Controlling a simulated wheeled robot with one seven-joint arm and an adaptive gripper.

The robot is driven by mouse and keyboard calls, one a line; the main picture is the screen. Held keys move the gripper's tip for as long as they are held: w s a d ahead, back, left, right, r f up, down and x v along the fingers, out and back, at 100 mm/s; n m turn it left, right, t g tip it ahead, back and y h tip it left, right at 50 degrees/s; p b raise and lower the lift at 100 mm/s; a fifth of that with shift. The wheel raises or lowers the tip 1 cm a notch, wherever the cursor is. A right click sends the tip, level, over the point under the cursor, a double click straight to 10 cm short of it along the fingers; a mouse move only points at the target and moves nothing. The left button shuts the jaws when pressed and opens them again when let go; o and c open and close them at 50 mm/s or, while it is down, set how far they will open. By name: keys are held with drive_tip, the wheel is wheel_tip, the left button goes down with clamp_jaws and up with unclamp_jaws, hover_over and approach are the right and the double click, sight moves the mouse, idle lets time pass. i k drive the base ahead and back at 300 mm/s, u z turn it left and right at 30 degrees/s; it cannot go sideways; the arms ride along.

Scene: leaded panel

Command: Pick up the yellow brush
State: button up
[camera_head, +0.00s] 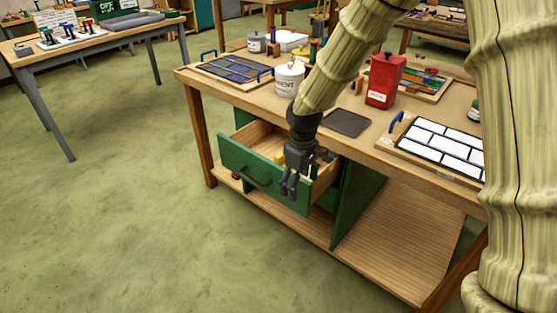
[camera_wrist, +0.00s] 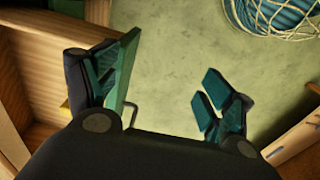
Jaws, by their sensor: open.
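The open drawer (camera_head: 262,178) has a green front with a handle and a bare wood inside. A small yellow thing (camera_head: 279,157) shows inside it, partly hidden by my gripper; I cannot tell for sure that it is the yellow brush. A sliver of yellow (camera_wrist: 65,104) also shows at the left in the wrist view, mostly hidden by a finger. My gripper (camera_head: 289,188) is open and points down at the drawer's front right. In the wrist view my fingers (camera_wrist: 160,90) are wide apart with only floor between them, the left one overlapping the green drawer front (camera_wrist: 126,62).
The workbench (camera_head: 212,84) above the drawer holds a white pot (camera_head: 290,78), a red container (camera_head: 384,80) and a white-paned panel (camera_head: 440,146). A green upright panel (camera_head: 357,205) stands right of the drawer. A blue netted thing (camera_wrist: 285,14) lies at the wrist view's top right.

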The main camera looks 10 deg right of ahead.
sight(280, 159)
drive_tip(key=i, duration=0.85)
